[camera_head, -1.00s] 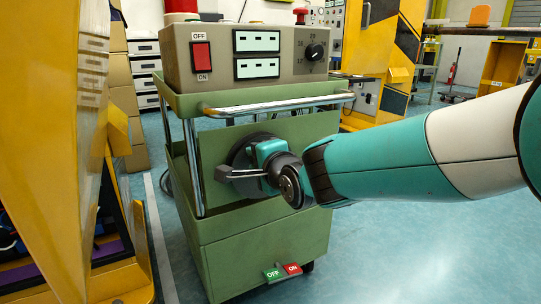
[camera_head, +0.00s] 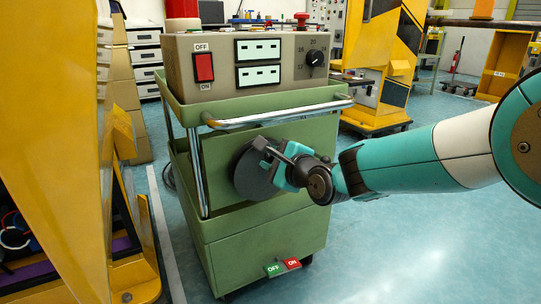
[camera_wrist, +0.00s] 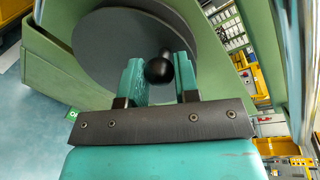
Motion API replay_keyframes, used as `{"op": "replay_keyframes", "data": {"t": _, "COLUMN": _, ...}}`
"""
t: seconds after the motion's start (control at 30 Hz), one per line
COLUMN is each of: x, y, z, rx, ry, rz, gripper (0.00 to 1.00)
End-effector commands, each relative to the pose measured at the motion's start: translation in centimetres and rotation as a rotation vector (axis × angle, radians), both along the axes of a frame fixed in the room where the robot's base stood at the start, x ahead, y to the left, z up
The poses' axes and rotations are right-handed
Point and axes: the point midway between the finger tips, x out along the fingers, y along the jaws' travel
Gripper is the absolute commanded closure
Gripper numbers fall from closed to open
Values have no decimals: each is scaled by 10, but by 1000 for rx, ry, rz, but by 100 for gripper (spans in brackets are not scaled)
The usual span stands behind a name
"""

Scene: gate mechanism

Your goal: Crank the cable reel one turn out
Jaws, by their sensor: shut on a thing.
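The cable reel (camera_head: 250,176) is a dark grey disc on the front side of the green cart. In the wrist view the disc (camera_wrist: 105,45) fills the upper middle. A dark round crank knob (camera_wrist: 159,70) sits between the two teal fingers of my gripper (camera_wrist: 160,75). In the head view my gripper (camera_head: 285,168) is in front of the reel's right part, shut on the crank knob. The crank's arm and the reel's hub are mostly hidden behind my gripper and wrist.
The green cart (camera_head: 264,232) carries a grey control box (camera_head: 285,75) and a chrome handrail (camera_head: 275,115) just above the reel. An OFF/ON pedal (camera_head: 282,268) sits low in front. A yellow frame (camera_head: 50,120) stands close on the left. Open blue floor (camera_head: 430,230) lies to the right.

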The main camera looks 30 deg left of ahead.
Motion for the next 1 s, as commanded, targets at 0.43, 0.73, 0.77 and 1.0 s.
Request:
{"op": "replay_keyframes", "data": {"t": 0.43, "x": 2, "y": -1, "z": 0, "rx": 4, "ry": 4, "rz": -3, "gripper": 100}}
{"op": "replay_keyframes", "data": {"t": 0.73, "x": 1, "y": -1, "z": 0, "rx": 4, "ry": 5, "rz": -2, "gripper": 46}}
{"op": "replay_keyframes", "data": {"t": 0.77, "x": 1, "y": -1, "z": 0, "rx": 4, "ry": 5, "rz": -2, "gripper": 46}}
{"op": "replay_keyframes", "data": {"t": 1.0, "x": -6, "y": -13, "z": 4, "rx": 2, "ry": 5, "rz": -2, "gripper": 46}}
